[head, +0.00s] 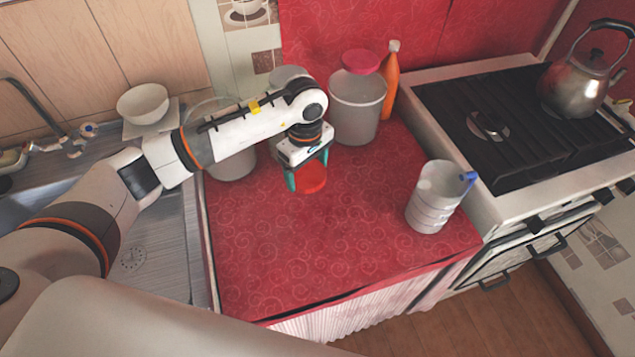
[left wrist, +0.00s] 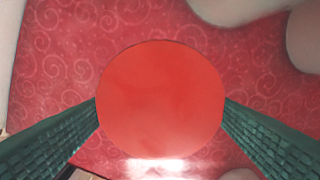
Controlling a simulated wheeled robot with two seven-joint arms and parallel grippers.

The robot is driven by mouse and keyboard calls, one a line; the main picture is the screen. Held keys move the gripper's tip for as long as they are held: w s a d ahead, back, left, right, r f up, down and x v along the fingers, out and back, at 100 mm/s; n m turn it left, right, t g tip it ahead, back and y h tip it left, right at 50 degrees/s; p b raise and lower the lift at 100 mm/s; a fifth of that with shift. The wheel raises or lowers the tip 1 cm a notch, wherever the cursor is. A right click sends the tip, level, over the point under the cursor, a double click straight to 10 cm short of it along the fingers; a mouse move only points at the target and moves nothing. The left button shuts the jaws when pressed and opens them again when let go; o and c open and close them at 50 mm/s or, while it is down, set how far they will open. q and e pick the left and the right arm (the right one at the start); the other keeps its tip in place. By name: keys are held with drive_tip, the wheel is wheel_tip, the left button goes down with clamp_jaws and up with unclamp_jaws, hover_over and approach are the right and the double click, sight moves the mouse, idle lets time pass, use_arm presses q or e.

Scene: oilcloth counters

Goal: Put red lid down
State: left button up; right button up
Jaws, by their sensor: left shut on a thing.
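The red lid (head: 312,178) is a flat, round, bright red disc. My left gripper (head: 308,172) is shut on it, with one green finger at each side of the rim. In the left wrist view the lid (left wrist: 161,98) fills the middle, between the two ridged fingers. The lid is level over the red patterned oilcloth counter (head: 330,245). I cannot tell whether it touches the cloth or hangs just above it. My right gripper does not show.
The counter's front middle is clear.

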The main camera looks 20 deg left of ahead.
sight(307, 174)
use_arm(q)
wheel_tip(307, 174, down, 9)
drive_tip(key=shift+r+p, duration=0.1)
drive_tip(key=shift+p, duration=0.75)
drive_tip(key=shift+f+b, duration=0.6)
drive_tip(key=shift+b, duration=0.05)
drive_tip(key=o, duration=0.9)
drive_tip(key=shift+r, duration=0.15)
drive_tip(key=shift+r+p, duration=0.5)
drive_tip(key=shift+p, duration=0.15)
drive_tip(key=shift+r, duration=0.35)
wheel_tip(307, 174, up, 11)
drive_tip(key=b, duration=0.2)
drive_tip(key=shift+b, duration=0.35)
